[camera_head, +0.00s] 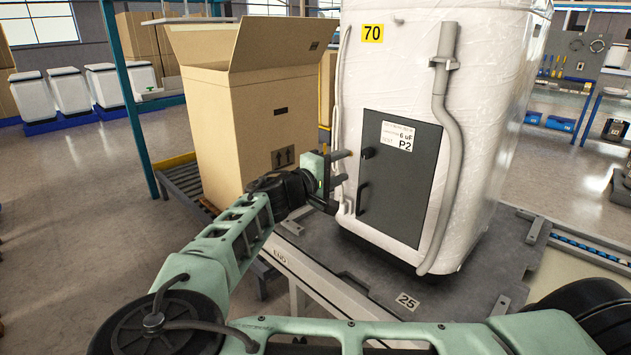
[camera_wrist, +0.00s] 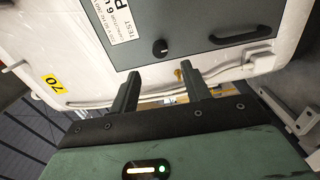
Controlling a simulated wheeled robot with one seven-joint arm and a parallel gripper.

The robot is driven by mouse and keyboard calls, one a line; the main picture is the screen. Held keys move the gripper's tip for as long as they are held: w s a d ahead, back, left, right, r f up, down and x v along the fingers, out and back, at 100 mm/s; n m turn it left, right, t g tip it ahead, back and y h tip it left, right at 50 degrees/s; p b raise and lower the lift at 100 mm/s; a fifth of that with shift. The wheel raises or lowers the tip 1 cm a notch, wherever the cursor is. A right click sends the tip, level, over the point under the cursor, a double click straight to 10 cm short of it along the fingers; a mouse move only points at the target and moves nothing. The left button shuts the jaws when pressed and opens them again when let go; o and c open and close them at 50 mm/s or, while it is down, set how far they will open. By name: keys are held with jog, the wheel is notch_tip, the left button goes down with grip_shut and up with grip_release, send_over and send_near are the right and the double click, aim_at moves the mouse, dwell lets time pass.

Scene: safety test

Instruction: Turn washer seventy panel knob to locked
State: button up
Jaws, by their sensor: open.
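The washer marked 70 (camera_head: 372,75) is a tall white wrapped unit with a dark grey panel (camera_head: 410,180) on its front. A small black round knob (camera_head: 367,152) sits at the panel's upper left; it also shows in the wrist view (camera_wrist: 160,48). A black bar handle (camera_head: 362,198) is below the knob, and in the wrist view it is to the knob's right (camera_wrist: 240,37). My gripper (camera_head: 348,166) is open, its fingers pointing at the washer just left of the panel. In the wrist view my fingertips (camera_wrist: 159,70) are apart and empty, with the knob beyond them.
A large open cardboard box (camera_head: 250,110) stands left of the washer on a roller conveyor (camera_head: 183,178). A grey pipe (camera_head: 446,130) runs down the washer right of the panel. The washer stands on a dark grey platform plate (camera_head: 480,270) marked 25. A small brass-coloured piece (camera_wrist: 178,73) shows between my fingers.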

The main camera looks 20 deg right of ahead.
jog(key=v, duration=0.8)
jog(key=shift+a+b, duration=0.3)
jog(key=shift+s, duration=0.15)
jog(key=s+d+f+m+g+y+p, duration=0.15)
jog(key=s+d+f+g+y, duration=0.25)
jog(key=s+d+f+g, duration=0.45)
jog(key=s+a+f+y+p, duration=0.2)
jog(key=s+a+f+y, duration=0.3)
jog(key=s+a, duration=0.1)
jog(key=s+a+r+n+t+y+p, duration=0.2)
jog(key=s+a+r+n+y, duration=0.3)
jog(key=s+a+r, duration=0.9)
jog(key=s+r+y+p, duration=0.1)
jog(key=s+r+y, duration=0.2)
jog(key=s, duration=0.1)
jog(key=shift+s+a+r+y+p, duration=0.3)
jog(key=shift+r, duration=0.1)
